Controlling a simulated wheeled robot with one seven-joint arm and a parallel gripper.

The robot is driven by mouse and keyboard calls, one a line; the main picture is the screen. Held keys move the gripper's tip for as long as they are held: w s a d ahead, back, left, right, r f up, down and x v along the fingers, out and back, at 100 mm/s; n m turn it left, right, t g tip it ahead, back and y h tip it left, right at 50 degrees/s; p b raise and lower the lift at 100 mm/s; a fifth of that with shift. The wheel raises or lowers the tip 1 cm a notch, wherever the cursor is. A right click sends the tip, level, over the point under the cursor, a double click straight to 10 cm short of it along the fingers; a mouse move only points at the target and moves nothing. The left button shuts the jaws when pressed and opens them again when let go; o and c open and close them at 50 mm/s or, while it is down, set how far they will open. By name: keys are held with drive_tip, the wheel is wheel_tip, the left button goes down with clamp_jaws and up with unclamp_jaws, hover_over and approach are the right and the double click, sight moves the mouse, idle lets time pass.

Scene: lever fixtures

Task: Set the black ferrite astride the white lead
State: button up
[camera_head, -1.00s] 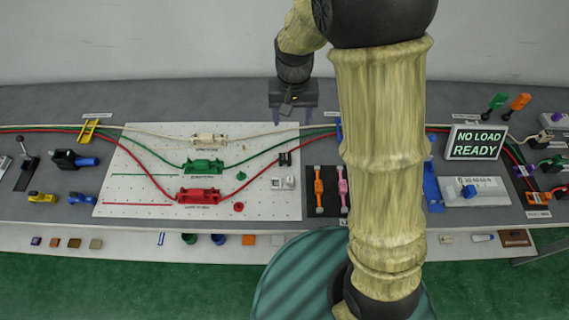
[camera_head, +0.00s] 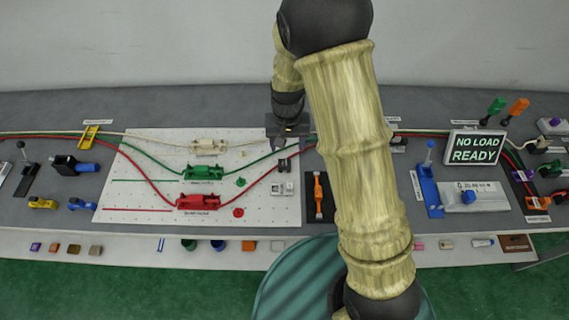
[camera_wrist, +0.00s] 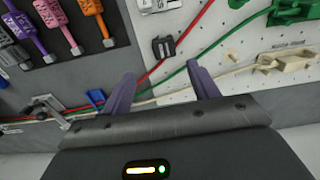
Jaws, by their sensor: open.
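The black ferrite (camera_head: 284,166) is a small two-part block near the right edge of the white pegboard (camera_head: 130,200). It also shows in the wrist view (camera_wrist: 163,47), ahead of and between the fingers. The white lead (camera_head: 150,134) runs along the back of the board through a cream holder (camera_head: 208,146). In the wrist view the white lead (camera_wrist: 235,72) passes beside the right finger, near the green lead. My gripper (camera_head: 289,142) is open and empty, behind the ferrite in the head view; its purple fingers are spread in the wrist view (camera_wrist: 165,88).
Green (camera_head: 203,171) and red (camera_head: 198,201) holders carry the other leads. A white block (camera_head: 284,188) stands just in front of the ferrite. Coloured tools lie on a dark mat (camera_wrist: 65,60). A blue lever fixture (camera_head: 430,190) stands to the right; my arm hides part of the bench.

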sight(284, 162)
wheel_tip(284, 162, down, 4)
drive_tip(key=shift+r, duration=0.25)
drive_tip(key=f, duration=0.2)
drive_tip(key=a+f+p, duration=0.1)
drive_tip(key=f, duration=0.1)
drive_tip(key=shift+s+f, duration=0.1)
drive_tip(key=shift+f, duration=0.1)
drive_tip(key=shift+d+f, duration=0.1)
drive_tip(key=shift+f, duration=0.3)
drive_tip(key=shift+c, duration=0.4)
drive_tip(key=c, duration=1)
